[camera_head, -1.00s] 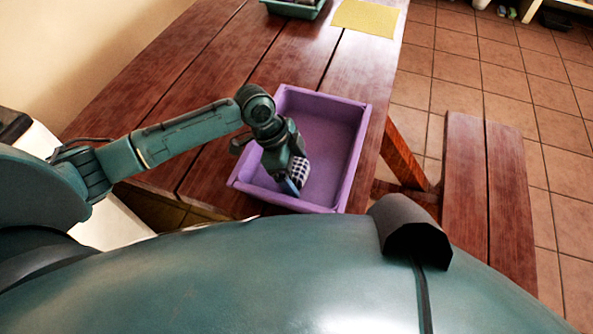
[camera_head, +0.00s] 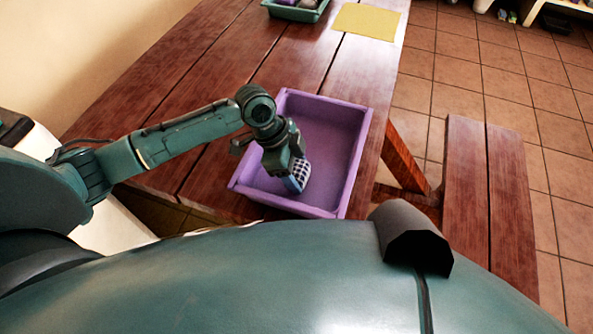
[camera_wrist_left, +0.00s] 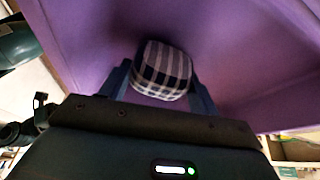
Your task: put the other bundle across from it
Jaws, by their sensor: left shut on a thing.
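A dark-and-white checked bundle (camera_head: 301,172) is in the purple tray (camera_head: 357,160) on the wooden table. My left gripper (camera_head: 295,182) reaches down into the tray and is shut on this bundle. The left wrist view shows the checked bundle (camera_wrist_left: 163,70) between the two fingers, with the purple tray (camera_wrist_left: 225,40) behind it. I cannot tell whether the bundle touches the tray floor. The rest of the tray that I can see is empty. Part of the tray is hidden behind my left arm. No right gripper shows.
A wooden bench (camera_head: 467,190) stands to the right. The table planks between are clear.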

